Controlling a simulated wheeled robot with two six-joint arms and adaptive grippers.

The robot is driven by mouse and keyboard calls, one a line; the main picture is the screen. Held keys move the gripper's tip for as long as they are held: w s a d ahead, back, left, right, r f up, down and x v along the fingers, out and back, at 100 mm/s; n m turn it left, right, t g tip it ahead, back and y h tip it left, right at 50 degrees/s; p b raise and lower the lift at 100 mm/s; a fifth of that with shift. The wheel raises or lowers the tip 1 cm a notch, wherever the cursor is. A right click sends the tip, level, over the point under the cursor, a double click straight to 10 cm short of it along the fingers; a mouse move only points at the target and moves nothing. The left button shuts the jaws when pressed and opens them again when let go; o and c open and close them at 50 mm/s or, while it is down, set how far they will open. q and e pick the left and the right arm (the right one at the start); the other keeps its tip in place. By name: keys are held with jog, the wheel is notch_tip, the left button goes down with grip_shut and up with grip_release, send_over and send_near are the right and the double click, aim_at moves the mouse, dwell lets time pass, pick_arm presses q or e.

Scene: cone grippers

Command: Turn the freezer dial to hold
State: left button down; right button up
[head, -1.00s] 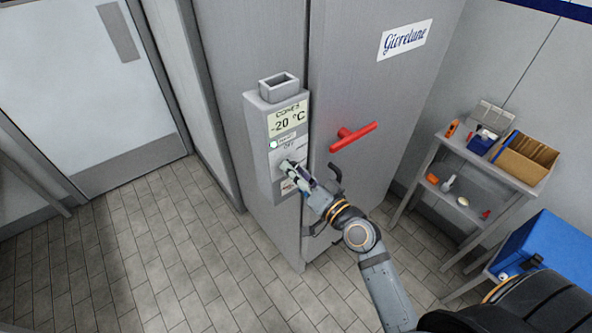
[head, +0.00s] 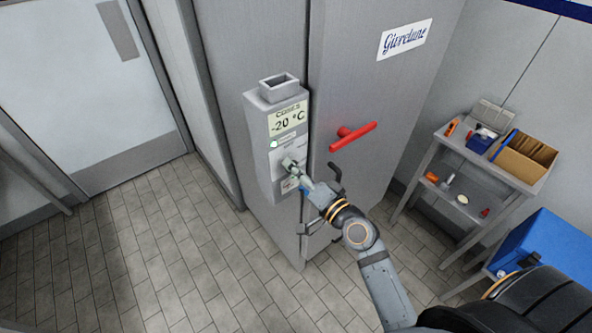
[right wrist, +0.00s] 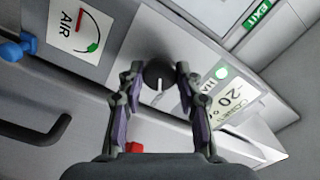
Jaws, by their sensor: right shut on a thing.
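The freezer dial is a dark round knob (right wrist: 157,73) with a white pointer line, on the front of the grey control box (head: 262,140). In the right wrist view the pointer line points down, towards my palm. My right gripper (right wrist: 159,80) is shut on the dial, one finger on each side. In the head view the right gripper (head: 291,168) covers the dial and most of its labels. The display (head: 287,120) above reads -20 °C. A label beside the right finger in the wrist view is partly covered. My left gripper is not in view.
A red handle (head: 353,136) sticks out of the freezer door (head: 400,90) right of the box. A dark bracket handle (head: 336,172) is close to my right wrist. A shelf table (head: 500,172) with small items stands right. The floor at left is clear.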

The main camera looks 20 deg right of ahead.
jog(key=o, duration=1.2)
jog(key=shift+c, duration=0.2)
jog(key=v, duration=0.7)
jog(key=shift+s, duration=0.25)
jog(key=shift+d, duration=0.15)
